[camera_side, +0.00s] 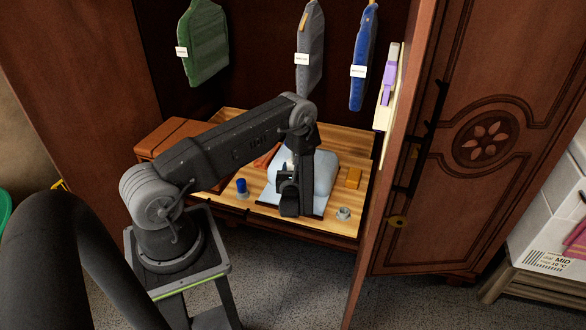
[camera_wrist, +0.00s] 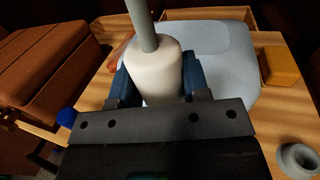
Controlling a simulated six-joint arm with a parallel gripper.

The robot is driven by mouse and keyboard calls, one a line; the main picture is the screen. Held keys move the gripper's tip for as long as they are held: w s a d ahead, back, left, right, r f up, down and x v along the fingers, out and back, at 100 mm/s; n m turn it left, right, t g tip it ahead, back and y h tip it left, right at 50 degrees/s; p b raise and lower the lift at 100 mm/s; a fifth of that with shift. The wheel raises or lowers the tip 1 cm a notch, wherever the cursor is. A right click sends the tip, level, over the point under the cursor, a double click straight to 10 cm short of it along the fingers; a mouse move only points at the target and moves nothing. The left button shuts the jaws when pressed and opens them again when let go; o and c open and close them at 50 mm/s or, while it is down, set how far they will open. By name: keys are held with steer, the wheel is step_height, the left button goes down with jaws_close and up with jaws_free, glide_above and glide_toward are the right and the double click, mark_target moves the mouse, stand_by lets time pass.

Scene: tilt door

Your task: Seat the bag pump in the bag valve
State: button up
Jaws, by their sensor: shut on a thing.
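The bag pump (camera_wrist: 155,72) is a cream-white cylinder with a grey rod rising from its top in the wrist view. My gripper (camera_wrist: 158,88) is shut on it, with a blue pad on each side. In the side view my gripper (camera_side: 288,177) hangs over the near left part of the pale blue bag (camera_side: 322,170); the bag lies on the wooden shelf and also shows behind the pump in the wrist view (camera_wrist: 225,55). The pump's lower end and the bag valve are hidden, so I cannot tell whether they touch.
A grey ring-shaped part (camera_side: 344,213) and a blue-topped part (camera_side: 242,187) stand on the shelf (camera_side: 224,197). An orange block (camera_side: 353,177) sits right of the bag. A brown case (camera_side: 165,140) is at left. Garment bags hang above; the open door (camera_side: 480,130) borders the right.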

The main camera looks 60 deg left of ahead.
steer(key=shift+f, duration=1.3)
steer(key=o, duration=1.1)
steer(key=shift+f, duration=0.1)
steer(key=v, duration=1.3)
steer(key=shift+s+d, duration=0.2)
steer(key=shift+d, duration=0.15)
steer(key=s+d+r+n+g+h, duration=0.1)
steer(key=s+r+n+g, duration=0.1)
steer(key=r+n+g, duration=0.65)
steer(key=s+d+r+n+g, duration=0.1)
steer(key=r+n+g, duration=0.3)
steer(key=r, duration=0.7)
steer(key=s+d+r+n+t+h, duration=0.4)
steer(key=d+r+n+h, duration=0.1)
steer(key=d+r+h, duration=0.2)
steer(key=s+d+r+n+t+h, duration=0.5)
steer(key=d+r+n+h, duration=0.1)
steer(key=d+r, duration=0.4)
steer(key=shift+s+r+h, duration=0.25)
steer(key=shift+r+h, duration=0.55)
